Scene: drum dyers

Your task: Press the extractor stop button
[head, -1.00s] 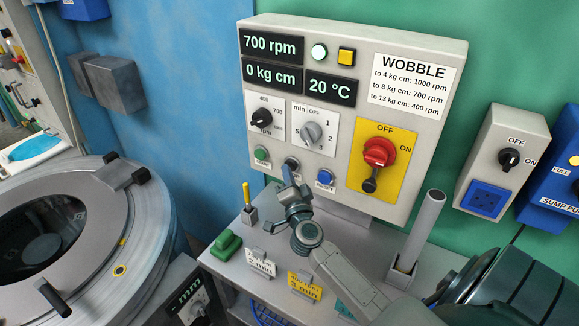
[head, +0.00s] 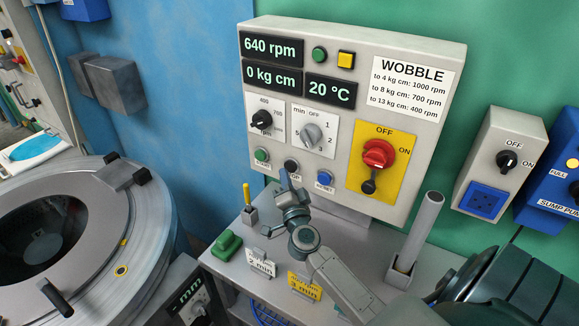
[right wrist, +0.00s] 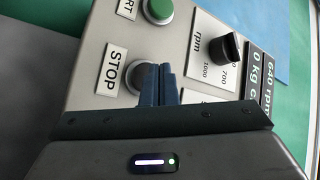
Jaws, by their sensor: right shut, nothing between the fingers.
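The extractor stop button (head: 291,165) is a dark round button low on the grey control panel (head: 225,90), between the green start button (head: 261,155) and the blue reset button (head: 325,178). In the right wrist view the stop button (right wrist: 134,80) sits beside its STOP label (right wrist: 111,70), partly hidden by my fingers. My right gripper (head: 284,178) is shut and empty, with its blue-grey fingertips just below and in front of the button. In the wrist view the fingertips (right wrist: 158,72) overlap the button's edge; I cannot tell whether they touch it. My left gripper is not in view.
The panel display (head: 271,48) reads 640 rpm. A red switch (head: 379,154) on a yellow plate is at right. A grey tube (head: 427,225), a green block (head: 227,244) and small signs stand on the shelf. The round extractor drum (head: 150,250) is at left.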

